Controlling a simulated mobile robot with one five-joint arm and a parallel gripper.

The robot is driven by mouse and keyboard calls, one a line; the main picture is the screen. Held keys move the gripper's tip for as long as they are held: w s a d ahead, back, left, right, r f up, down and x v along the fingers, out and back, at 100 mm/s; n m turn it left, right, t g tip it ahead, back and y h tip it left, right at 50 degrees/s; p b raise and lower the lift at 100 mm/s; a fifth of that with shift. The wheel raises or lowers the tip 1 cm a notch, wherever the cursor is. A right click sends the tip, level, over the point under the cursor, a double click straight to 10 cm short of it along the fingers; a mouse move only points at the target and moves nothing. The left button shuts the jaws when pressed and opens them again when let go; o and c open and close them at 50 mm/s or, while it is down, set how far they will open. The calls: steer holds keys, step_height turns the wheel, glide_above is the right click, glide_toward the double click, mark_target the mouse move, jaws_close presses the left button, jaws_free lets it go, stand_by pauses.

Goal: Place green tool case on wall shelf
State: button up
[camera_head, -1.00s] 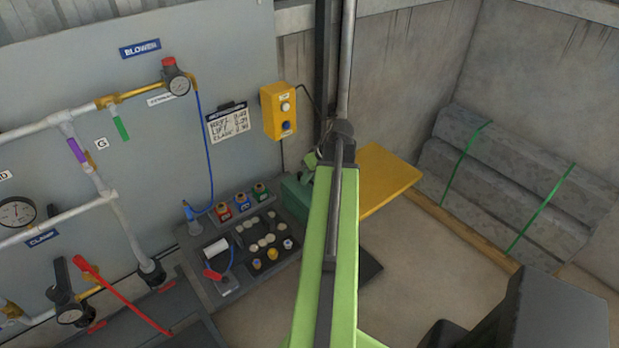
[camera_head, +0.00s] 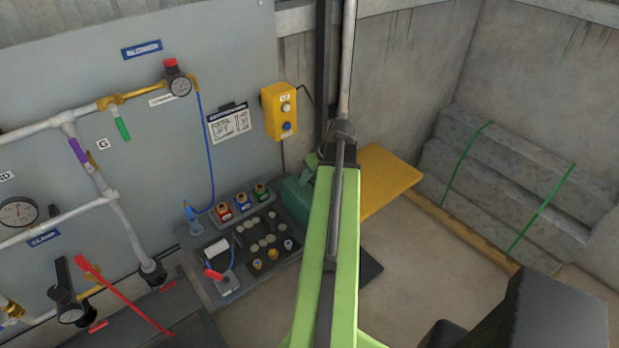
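A dark green case (camera_head: 297,196) shows just left of my arm, at the back right end of the dark bench; my arm hides its right part. A flat yellow board (camera_head: 392,180), which looks like the wall shelf, lies right of my arm near the back corner, with its bare top showing. My gripper (camera_head: 313,163) shows only as a small green part beside the far end of my arm, close to the green case. I cannot tell whether it touches the case or whether its fingers are open.
The bench holds a tray of small fittings (camera_head: 263,240) and several coloured caps (camera_head: 243,201). A yellow button box (camera_head: 280,111) hangs on the back wall. Pipes and gauges fill the left panel. Strapped grey blocks (camera_head: 510,190) lie at right. Floor (camera_head: 430,265) is clear between.

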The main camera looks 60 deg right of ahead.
steer(key=p+v, duration=1)
steer(key=v, duration=0.1)
steer(key=shift+r, duration=0.3)
steer(key=shift+s, duration=0.15)
steer(key=w+a+f+n+g+y, duration=0.1)
steer(key=w+a, duration=0.8)
steer(key=a, duration=0.2)
steer(key=w+a+f+n+g, duration=0.1)
steer(key=w+a+g, duration=0.1)
steer(key=w+a, duration=0.7)
steer(key=w+a+n+g, duration=0.1)
steer(key=w+a, duration=0.1)
steer(key=a, duration=1.4)
steer(key=w+a+n+g+h, duration=0.1)
steer(key=a, duration=1.5)
steer(key=shift+w, duration=0.4)
